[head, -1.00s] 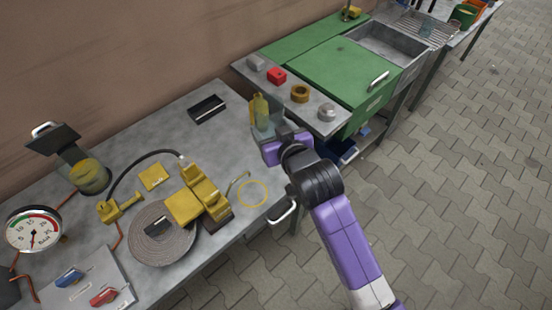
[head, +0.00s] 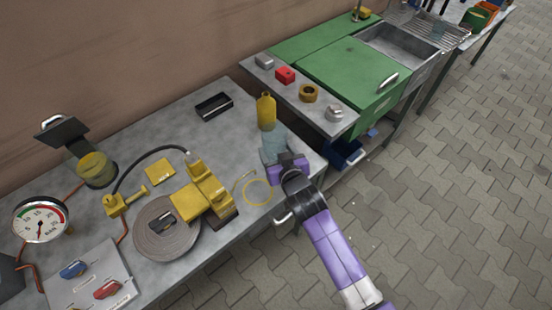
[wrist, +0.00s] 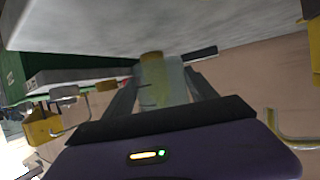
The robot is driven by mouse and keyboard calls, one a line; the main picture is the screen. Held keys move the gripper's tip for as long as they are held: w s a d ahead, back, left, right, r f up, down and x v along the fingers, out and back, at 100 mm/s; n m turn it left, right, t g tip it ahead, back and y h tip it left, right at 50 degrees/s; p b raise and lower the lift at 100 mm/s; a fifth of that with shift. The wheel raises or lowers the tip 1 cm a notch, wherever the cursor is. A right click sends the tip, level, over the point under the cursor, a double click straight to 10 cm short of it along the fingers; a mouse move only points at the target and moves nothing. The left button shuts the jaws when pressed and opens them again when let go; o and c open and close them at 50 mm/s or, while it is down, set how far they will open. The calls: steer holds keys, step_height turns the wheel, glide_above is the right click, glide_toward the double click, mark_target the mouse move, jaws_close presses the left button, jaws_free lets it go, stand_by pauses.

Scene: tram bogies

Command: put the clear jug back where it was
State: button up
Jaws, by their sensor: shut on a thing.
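The clear jug (head: 272,143) is a pale see-through vessel at the right end of the grey workbench. My gripper (head: 280,162) is shut on it, and its fingers stand on both sides of the jug. In the wrist view the jug (wrist: 163,72) shows between the fingers (wrist: 163,90). I cannot tell whether its base touches the bench. A thin yellow ring (head: 271,197) is marked on the bench near the front edge, nearer me than the jug. My gripper hides part of the jug.
A yellow bottle (head: 266,112) stands just behind the jug. A black tray (head: 213,105) lies farther back. A green-lidded unit (head: 350,70) adjoins at right.

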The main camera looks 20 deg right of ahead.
steer(key=shift+f, duration=2.25)
steer(key=shift+b, duration=0.35)
steer(key=shift+f, duration=0.2)
steer(key=o, duration=1.4)
steer(key=shift+r, duration=0.1)
steer(key=shift+r, duration=0.1)
steer(key=v, duration=1.2)
